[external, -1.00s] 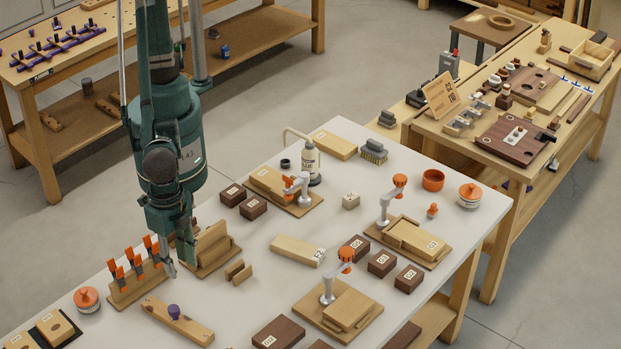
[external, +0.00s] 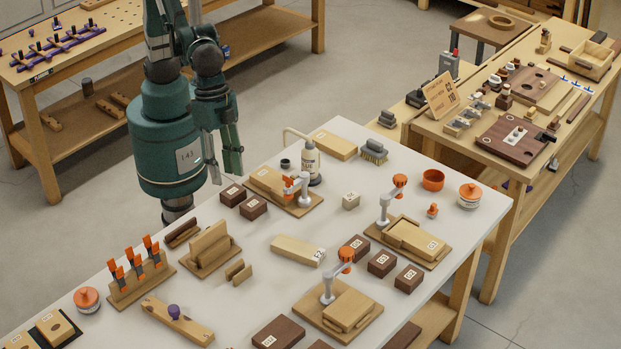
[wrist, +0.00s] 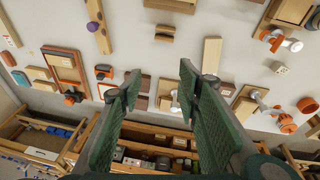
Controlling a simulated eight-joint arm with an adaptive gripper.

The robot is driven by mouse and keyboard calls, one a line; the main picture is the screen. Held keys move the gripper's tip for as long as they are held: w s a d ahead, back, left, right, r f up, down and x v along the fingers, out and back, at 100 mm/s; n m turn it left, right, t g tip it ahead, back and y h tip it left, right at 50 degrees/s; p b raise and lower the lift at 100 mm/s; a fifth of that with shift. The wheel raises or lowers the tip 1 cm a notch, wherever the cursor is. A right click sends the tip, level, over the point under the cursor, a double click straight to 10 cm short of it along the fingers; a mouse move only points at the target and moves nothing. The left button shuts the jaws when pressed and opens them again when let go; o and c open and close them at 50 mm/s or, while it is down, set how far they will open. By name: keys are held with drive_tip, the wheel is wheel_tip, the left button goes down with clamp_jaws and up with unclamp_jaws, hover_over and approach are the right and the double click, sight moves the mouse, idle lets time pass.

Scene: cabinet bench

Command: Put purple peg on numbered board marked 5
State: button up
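The purple peg (external: 174,311) stands on a light wooden strip (external: 190,325) at the front left of the white table. It also shows at the top of the wrist view (wrist: 92,26). My gripper (external: 224,172) is in the air above the back left edge of the table, well away from the peg. In the wrist view, my gripper's green fingers (wrist: 158,78) are wide apart with nothing between them. Light wooden numbered boards (external: 53,326) on a black base lie at the lower left corner. Their numbers are too small to read, so I cannot tell which is 5.
A rack with orange clips (external: 137,282) and a slotted wooden stand (external: 210,250) are behind the peg's strip. Toggle clamps (external: 335,280) and dark blocks (external: 355,246) fill the right side.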

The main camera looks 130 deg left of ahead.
drive_tip(key=s+a+r+m+t, duration=0.1)
drive_tip(key=s+a+r+t, duration=0.1)
drive_tip(key=s+a, duration=0.85)
drive_tip(key=s+a+r+t, duration=0.1)
drive_tip(key=s+a+r, duration=0.1)
drive_tip(key=s+a, duration=0.8)
drive_tip(key=s+a+f+t+y, duration=0.1)
drive_tip(key=s+a+f, duration=0.2)
drive_tip(key=a, duration=0.6)
drive_tip(key=s, duration=0.2)
drive_tip(key=shift+s+a+t, duration=0.2)
drive_tip(key=shift+s+t, duration=0.1)
